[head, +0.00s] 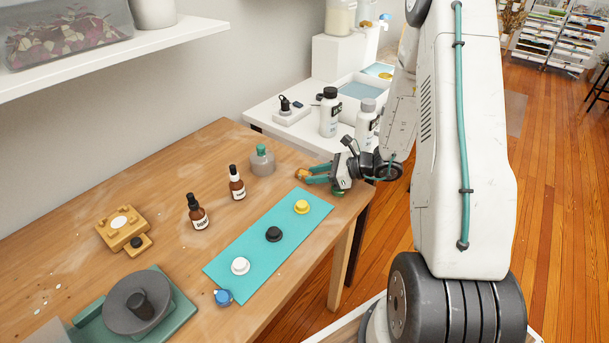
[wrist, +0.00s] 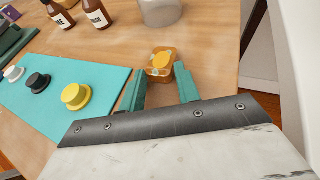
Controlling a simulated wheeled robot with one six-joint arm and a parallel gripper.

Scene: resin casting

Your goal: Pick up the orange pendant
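The orange pendant (wrist: 161,64) is a small, amber, see-through block with a rounded yellow-orange patch on top. It lies on the wooden table near its far right end, beyond the teal mat. In the head view the pendant (head: 301,174) is partly hidden at the tips of my gripper (head: 311,175). In the wrist view my gripper (wrist: 160,83) is open, with one teal finger on each side and a gap between them. The pendant sits just ahead of this gap, and nothing is held. I cannot tell whether a fingertip touches it.
The teal mat (head: 250,253) holds yellow (head: 301,207), black (head: 273,234) and white (head: 240,265) knobbed pieces. Two brown dropper bottles (head: 237,183) (head: 198,212) and a grey jar (head: 262,161) stand nearby. A white side table (head: 293,132) with bottles adjoins the far end.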

